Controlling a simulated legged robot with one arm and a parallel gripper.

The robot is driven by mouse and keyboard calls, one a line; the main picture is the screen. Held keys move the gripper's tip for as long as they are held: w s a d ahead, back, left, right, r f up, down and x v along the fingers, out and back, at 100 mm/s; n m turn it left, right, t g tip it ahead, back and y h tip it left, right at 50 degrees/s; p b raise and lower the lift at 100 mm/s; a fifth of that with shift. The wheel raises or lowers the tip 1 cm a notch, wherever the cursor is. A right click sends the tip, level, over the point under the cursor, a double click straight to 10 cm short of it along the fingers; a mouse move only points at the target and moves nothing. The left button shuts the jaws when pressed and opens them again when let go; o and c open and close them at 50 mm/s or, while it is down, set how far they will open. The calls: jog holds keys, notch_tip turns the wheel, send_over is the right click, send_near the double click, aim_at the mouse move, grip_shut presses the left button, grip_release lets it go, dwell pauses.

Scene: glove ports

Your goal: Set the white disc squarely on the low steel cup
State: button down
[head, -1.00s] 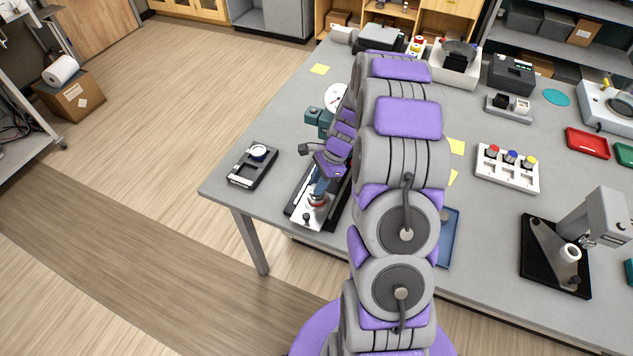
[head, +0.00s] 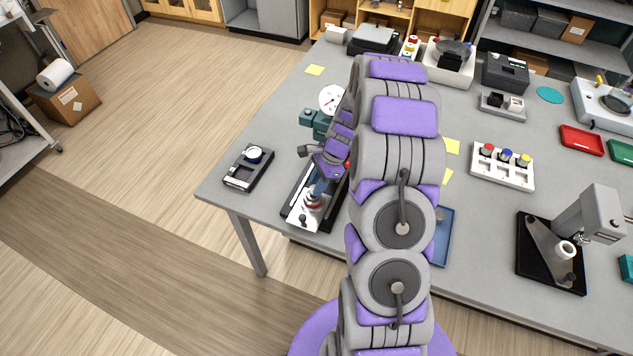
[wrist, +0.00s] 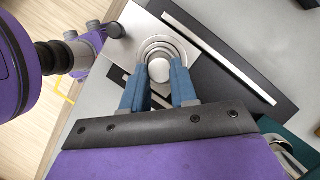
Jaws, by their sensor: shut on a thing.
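The white disc (wrist: 159,70) is between the two blue fingertips of my gripper (wrist: 158,78) in the wrist view; the gripper is shut on it. The low steel cup (wrist: 166,44) shows as rings just beyond the disc, on a pale plate. The disc overlaps the near part of the rings and looks off-centre toward my gripper. Whether it touches the cup or hangs above it I cannot tell. In the head view my gripper (head: 318,189) points down over the black-based stand near the table's front left; the disc is not clear there.
A round white dial (head: 331,98) on a teal body stands just behind my gripper. A small black tray (head: 246,172) lies to the left. A blue tray (head: 445,235) is right of my arm.

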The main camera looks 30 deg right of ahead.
jog(key=shift+f, duration=0.55)
jog(key=shift+r, duration=0.15)
jog(key=shift+r+p, duration=0.5)
jog(key=shift+p, duration=0.1)
jog(key=shift+a+p, duration=0.3)
dwell(0.3)
jog(key=shift+p, duration=0.6)
dwell(1.0)
jog(key=shift+f, duration=0.6)
dwell(0.3)
jog(key=c, duration=0.8)
grip_release()
